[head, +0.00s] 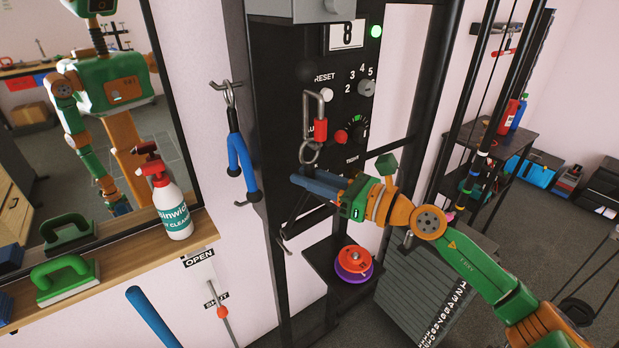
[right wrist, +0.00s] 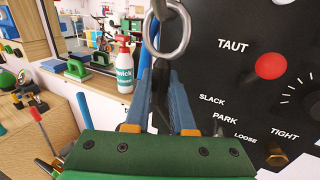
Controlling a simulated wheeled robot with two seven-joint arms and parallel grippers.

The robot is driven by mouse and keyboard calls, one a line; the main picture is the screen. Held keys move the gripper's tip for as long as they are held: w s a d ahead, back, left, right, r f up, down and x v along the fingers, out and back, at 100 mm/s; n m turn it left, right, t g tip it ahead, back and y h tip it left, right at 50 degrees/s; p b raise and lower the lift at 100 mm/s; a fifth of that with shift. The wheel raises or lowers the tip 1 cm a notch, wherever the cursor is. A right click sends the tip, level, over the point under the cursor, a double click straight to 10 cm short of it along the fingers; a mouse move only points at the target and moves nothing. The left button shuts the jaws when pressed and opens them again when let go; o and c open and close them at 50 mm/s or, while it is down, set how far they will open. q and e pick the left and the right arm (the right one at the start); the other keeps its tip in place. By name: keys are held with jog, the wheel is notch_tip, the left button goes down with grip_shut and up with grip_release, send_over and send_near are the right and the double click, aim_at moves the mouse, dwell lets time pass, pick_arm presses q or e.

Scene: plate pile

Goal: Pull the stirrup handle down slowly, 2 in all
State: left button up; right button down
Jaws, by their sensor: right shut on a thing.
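The stirrup handle (head: 293,213) is a black triangular frame hanging in front of the black machine panel. A steel ring (head: 309,153) joins its top to a carabiner with a red sleeve (head: 320,130). The ring also shows large in the right wrist view (right wrist: 168,42). My right gripper (head: 312,182) comes in from the right, its blue fingers shut on the handle just below the ring. In the right wrist view the fingers (right wrist: 163,92) rise on both sides of the handle's top. Part of the handle is hidden behind them. My left gripper is not in view.
The panel has a counter (head: 347,34) reading 8, a lit green lamp (head: 376,31) and a dial (head: 356,129). A spray bottle (head: 171,206) and green brush (head: 63,278) stand on the mirror shelf. Red and purple discs (head: 354,262) lie below.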

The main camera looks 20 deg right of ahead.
aim_at(312, 164)
jog(key=shift+r+p, duration=1)
jog(key=shift+r, duration=0.1)
jog(key=shift+r+p, duration=0.6)
jog(key=shift+r, duration=0.05)
jog(key=shift+f, duration=0.2)
jog(key=c, duration=0.7)
grip_release()
jog(key=shift+w, duration=0.1)
